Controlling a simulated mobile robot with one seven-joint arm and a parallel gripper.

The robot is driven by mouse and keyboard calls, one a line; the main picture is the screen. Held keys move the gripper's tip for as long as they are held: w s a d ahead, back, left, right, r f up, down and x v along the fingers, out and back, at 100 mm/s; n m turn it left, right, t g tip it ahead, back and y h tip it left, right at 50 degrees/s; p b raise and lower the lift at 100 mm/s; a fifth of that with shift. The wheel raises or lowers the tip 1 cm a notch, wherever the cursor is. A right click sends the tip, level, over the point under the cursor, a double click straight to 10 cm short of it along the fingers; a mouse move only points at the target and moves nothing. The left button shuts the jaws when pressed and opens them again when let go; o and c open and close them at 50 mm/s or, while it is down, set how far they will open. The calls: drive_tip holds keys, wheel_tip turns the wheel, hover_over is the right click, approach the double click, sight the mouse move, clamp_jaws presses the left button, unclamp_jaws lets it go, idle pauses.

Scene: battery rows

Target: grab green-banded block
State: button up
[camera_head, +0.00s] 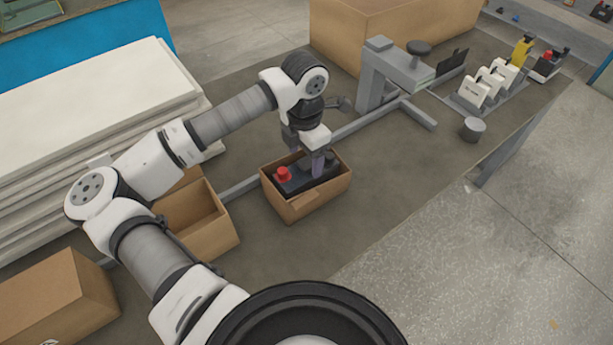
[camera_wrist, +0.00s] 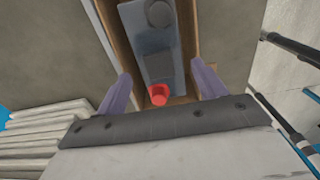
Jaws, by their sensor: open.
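My gripper (camera_head: 318,163) is open over a small cardboard box (camera_head: 310,205), seen in the head view. In the wrist view its two purple fingers (camera_wrist: 161,82) stand wide apart, one to each side of a dark block (camera_wrist: 152,45) with a red cap (camera_wrist: 158,95). The dark block lies inside the box; in the head view it (camera_head: 293,184) is partly hidden by my gripper. I see no green band on it. A thin greenish strip shows on the grey clamp stand (camera_head: 400,72); I cannot tell whether it belongs to a separate block.
An open empty box (camera_head: 205,225) stands left of the small box, with a closed box (camera_head: 55,300) nearer. White boards (camera_head: 90,130) are stacked behind. Several white blocks (camera_head: 490,82), a yellow one (camera_head: 522,50) and another red-capped dark one (camera_head: 546,64) stand at right.

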sight(307, 163)
drive_tip(key=f+p, duration=0.1)
drive_tip(key=f, duration=0.1)
drive_tip(key=f+p, duration=0.1)
drive_tip(key=f, duration=0.1)
drive_tip(key=shift+w+d, duration=0.1)
drive_tip(key=shift+d, duration=0.1)
drive_tip(key=shift+f, duration=0.75)
drive_tip(key=shift+r, duration=0.2)
drive_tip(key=c, duration=0.5)
drive_tip(key=shift+w, duration=0.1)
clamp_jaws()
drive_tip(key=shift+r, duration=0.15)
